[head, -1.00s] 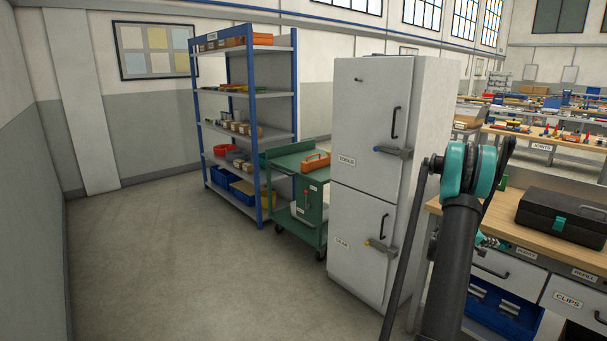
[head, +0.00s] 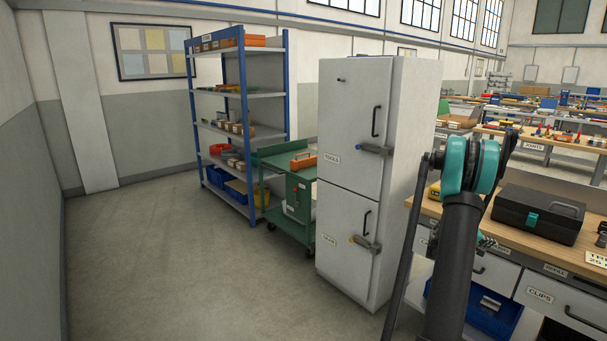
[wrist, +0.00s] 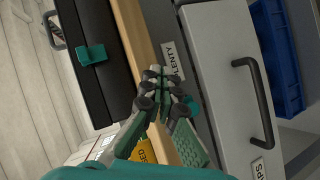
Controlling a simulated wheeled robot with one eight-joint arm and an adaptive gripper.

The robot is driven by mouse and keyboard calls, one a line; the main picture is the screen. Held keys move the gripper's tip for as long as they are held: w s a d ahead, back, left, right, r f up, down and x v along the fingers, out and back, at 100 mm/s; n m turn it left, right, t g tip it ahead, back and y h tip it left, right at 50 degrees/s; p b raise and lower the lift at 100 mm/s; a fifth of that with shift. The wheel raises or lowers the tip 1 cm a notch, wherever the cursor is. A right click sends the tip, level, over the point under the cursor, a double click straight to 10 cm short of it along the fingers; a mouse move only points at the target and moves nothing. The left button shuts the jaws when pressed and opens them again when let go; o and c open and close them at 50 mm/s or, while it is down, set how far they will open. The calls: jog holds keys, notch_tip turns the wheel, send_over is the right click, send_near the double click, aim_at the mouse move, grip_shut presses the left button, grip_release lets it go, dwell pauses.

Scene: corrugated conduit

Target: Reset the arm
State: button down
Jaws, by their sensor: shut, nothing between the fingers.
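My gripper (wrist: 160,88) is shut with nothing between its fingers in the wrist view. In the head view my arm rises at the right, in front of the bench and beside the grey cabinet; the gripper itself is mostly hidden behind the arm there.
A black toolbox (head: 538,214) lies on the workbench (head: 480,227), above drawers (head: 562,297). A blue bin (head: 478,312) is below. A tall grey cabinet (head: 345,140), a green cart (head: 285,158) and a blue shelf rack (head: 242,120) stand leftward. The floor at left is clear.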

jog(key=s+a+r+t+y, duration=0.1)
jog(key=s+a+r+y, duration=0.15)
jog(key=a, duration=0.65)
jog(key=s+a+r+y, duration=0.15)
jog(key=s+a, duration=0.25)
jog(key=a, duration=0.5)
jog(key=s+a+r+t+y, duration=0.1)
jog(key=s+a+y, duration=0.15)
jog(key=a, duration=0.65)
jog(key=s+a+f+n+y, duration=0.1)
jog(key=s+a+f+y, duration=0.1)
jog(key=s+a, duration=0.9)
jog(key=s+a+f+y, duration=0.3)
jog(key=s+a+y, duration=0.2)
jog(key=s+a, duration=0.6)
jog(key=a, duration=0.3)
jog(key=shift+s+f+n+g, duration=0.25)
jog(key=shift+f+n+g, duration=0.05)
jog(key=shift+f+n, duration=0.1)
